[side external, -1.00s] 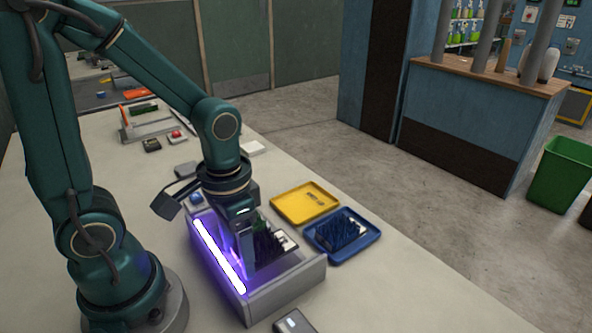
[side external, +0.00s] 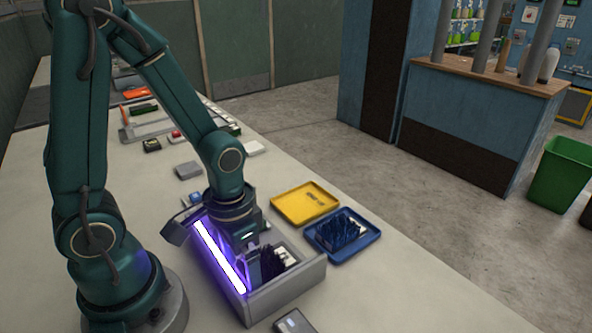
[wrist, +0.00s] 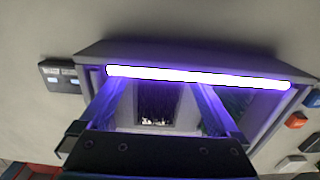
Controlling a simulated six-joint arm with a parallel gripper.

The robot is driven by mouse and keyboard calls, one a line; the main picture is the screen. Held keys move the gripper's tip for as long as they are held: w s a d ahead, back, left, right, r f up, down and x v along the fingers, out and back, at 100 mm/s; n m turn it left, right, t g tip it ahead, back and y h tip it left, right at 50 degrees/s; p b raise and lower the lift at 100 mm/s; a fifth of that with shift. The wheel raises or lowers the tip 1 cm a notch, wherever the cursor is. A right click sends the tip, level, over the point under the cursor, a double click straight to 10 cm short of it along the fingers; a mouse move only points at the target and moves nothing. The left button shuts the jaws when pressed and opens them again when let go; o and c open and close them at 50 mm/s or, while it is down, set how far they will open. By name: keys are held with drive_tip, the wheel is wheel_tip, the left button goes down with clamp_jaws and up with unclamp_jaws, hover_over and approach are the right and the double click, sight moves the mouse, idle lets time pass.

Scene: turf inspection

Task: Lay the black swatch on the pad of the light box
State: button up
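The light box (side external: 290,290) is a grey open-topped box with a glowing violet-white tube (side external: 218,257) along one long side. The tube also shows in the wrist view (wrist: 200,76). The black swatch (wrist: 157,103), with dark bristly pile, lies over the pale pad (wrist: 127,112) inside the box. It also shows in the side view (side external: 271,264), partly hidden by my gripper (side external: 258,272). My gripper's fingers (wrist: 162,88) reach into the box, one on each side of the swatch. Pale gaps show between fingers and swatch, so they look open.
A blue tray (side external: 371,240) with another dark swatch and a yellow tray (side external: 300,216) stand right of the box. A small grey device (side external: 292,321) lies in front. Something green (wrist: 238,100) shows beyond the right finger. The bench's front right is clear.

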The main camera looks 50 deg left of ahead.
wheel_tip(320, 180, up, 15)
drive_tip(key=d+t, duration=0.1)
drive_tip(key=t, duration=0.4)
drive_tip(key=shift+s+f+t, duration=0.15)
drive_tip(key=shift+s+t, duration=0.15)
idle(0.6)
